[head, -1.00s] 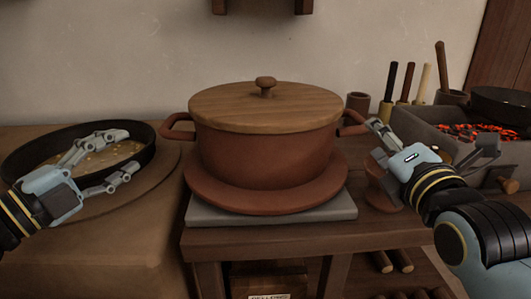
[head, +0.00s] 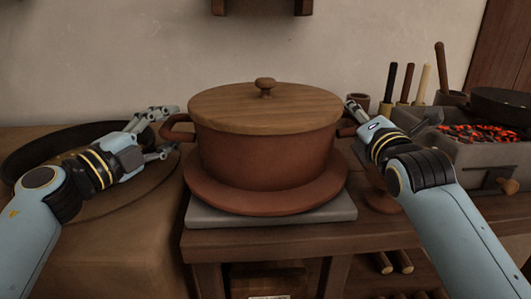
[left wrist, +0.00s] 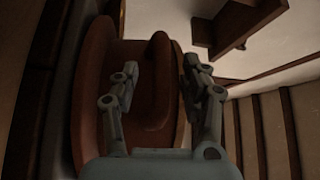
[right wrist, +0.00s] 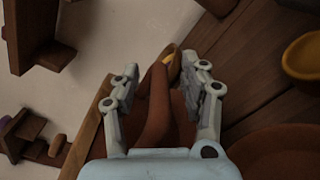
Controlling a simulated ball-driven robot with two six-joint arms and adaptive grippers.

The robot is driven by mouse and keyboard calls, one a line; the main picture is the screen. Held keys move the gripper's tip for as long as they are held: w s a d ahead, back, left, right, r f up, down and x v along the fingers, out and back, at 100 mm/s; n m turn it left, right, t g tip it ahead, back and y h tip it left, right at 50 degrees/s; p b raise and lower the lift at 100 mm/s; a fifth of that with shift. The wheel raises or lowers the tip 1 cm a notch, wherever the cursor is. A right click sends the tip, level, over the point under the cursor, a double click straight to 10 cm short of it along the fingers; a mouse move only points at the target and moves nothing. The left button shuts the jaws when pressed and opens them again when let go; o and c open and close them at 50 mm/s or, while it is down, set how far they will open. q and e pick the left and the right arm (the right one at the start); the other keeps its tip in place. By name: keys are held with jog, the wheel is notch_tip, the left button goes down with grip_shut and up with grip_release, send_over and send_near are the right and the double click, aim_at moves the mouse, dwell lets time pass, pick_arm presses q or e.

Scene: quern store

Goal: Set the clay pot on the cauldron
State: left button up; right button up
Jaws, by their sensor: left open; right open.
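The clay pot (head: 265,160) is reddish brown with a wooden lid (head: 265,108) and a handle on each side. It stands upright on a wide clay disc (head: 265,200) on a grey slab (head: 300,219). My left gripper (head: 172,131) is open at the pot's left handle, which lies between its fingers in the left wrist view (left wrist: 157,85). My right gripper (head: 352,117) is open at the right handle, which shows between its fingers in the right wrist view (right wrist: 157,105). I cannot see contact on either side. I cannot identify a cauldron for certain.
A dark round pan (head: 40,150) stands on the left counter, partly behind my left arm. A grey brazier (head: 470,152) with glowing coals stands at the right. Several tools stand behind it. A wall shelf hangs above the pot.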

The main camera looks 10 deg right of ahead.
pick_arm(q)
jog(key=shift+c, duration=0.3)
pick_arm(e)
jog(key=shift+c, duration=0.4)
pick_arm(q)
grip_shut()
pick_arm(e)
grip_shut()
pick_arm(q)
jog(key=shift+f, duration=0.15)
